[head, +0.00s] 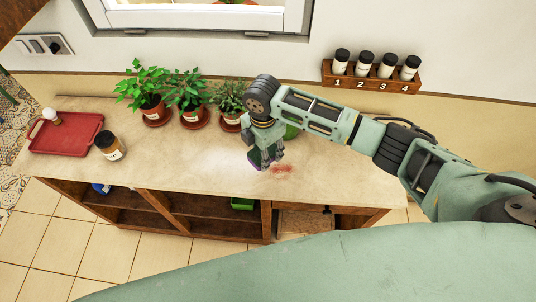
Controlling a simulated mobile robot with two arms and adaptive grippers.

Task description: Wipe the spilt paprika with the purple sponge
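The spilt paprika (282,169) is a small reddish smear on the beige counter, near its front edge. My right gripper (265,158) comes in from the right and points down at the counter, just left of the smear. A sliver of the purple sponge (254,163) shows at its fingertips; the gripper appears shut on it, and most of the sponge is hidden. I cannot tell whether the sponge touches the counter. My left gripper is not in view.
Several potted plants (188,92) stand along the back, with a green object (291,132) behind my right gripper. A labelled jar (110,146) and a red tray (68,136) stand left. A numbered jar rack (372,77) hangs on the wall. The counter's middle left is clear.

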